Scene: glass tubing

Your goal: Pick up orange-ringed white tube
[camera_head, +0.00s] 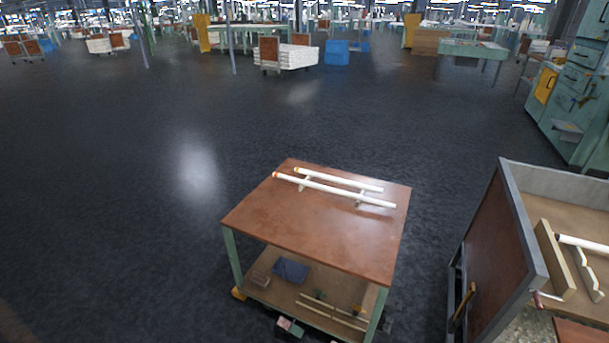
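Two long white tubes lie side by side on the brown-topped table in the head view, raised on small white supports. The nearer, longer tube (335,190) has a small orange ring at its left end. The farther, shorter tube (340,180) has a yellowish ring at its left end. Another white tube (585,243) lies in the bin at the right, its ring too dark and small to tell. Neither of my grippers shows in this view.
The brown table (260,222) has a lower shelf (275,292) with a blue box (291,270) and thin rods. A walled bin (505,240) stands close at the right. Green cabinets (580,100) stand at the far right. The dark floor at the left is clear.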

